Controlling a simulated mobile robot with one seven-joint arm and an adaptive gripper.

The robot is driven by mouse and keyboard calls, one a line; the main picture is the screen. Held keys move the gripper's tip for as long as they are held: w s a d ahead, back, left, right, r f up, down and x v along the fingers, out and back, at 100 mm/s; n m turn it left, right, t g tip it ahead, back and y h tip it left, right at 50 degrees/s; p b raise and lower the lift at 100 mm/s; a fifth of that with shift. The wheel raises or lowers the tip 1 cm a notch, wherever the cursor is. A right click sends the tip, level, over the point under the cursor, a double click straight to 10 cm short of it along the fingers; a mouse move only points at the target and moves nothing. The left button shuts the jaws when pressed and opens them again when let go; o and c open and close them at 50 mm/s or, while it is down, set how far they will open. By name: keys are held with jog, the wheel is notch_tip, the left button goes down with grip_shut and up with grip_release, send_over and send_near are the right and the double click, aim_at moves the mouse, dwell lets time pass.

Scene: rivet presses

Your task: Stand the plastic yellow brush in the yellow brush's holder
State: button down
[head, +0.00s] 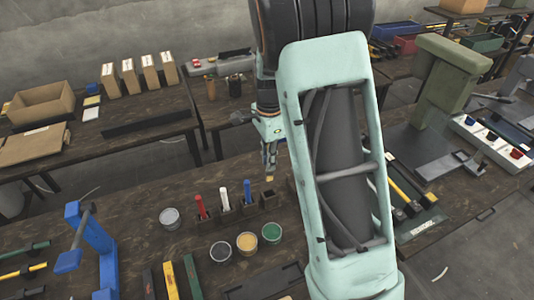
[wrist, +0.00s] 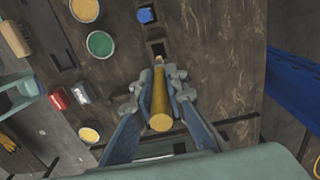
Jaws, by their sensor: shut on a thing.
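The plastic yellow brush (wrist: 161,112) is held between the fingers of my gripper (wrist: 160,96), which is shut on it. The thick handle end faces the wrist camera and the narrow end points away, toward a dark holder (wrist: 156,47) with an open top. In the head view, my gripper (head: 268,158) hangs over the right end of the holder row, and a bit of the yellow brush (head: 269,178) shows below the fingers. The empty holder (head: 267,199) is just below it. The brush looks apart from the holder; the exact gap is hard to judge.
Left of the empty holder stand a blue brush (head: 247,190), a white brush (head: 225,199) and a red brush (head: 200,206) in holders. A green paint pot (head: 271,232) and other pots are in front. A blue press (head: 98,245) stands left. My arm hides the bench right of centre.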

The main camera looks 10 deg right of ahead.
aim_at(268, 175)
jog(key=shift+s+r, duration=0.1)
dwell(0.3)
jog(key=shift+f+b, duration=2.65)
jog(key=shift+f, duration=1.7)
jog(key=shift+f+b, duration=1.05)
jog(key=shift+f, duration=0.65)
jog(key=c, duration=1.8)
grip_release()
jog(key=shift+c, duration=0.2)
jog(key=shift+r, duration=0.15)
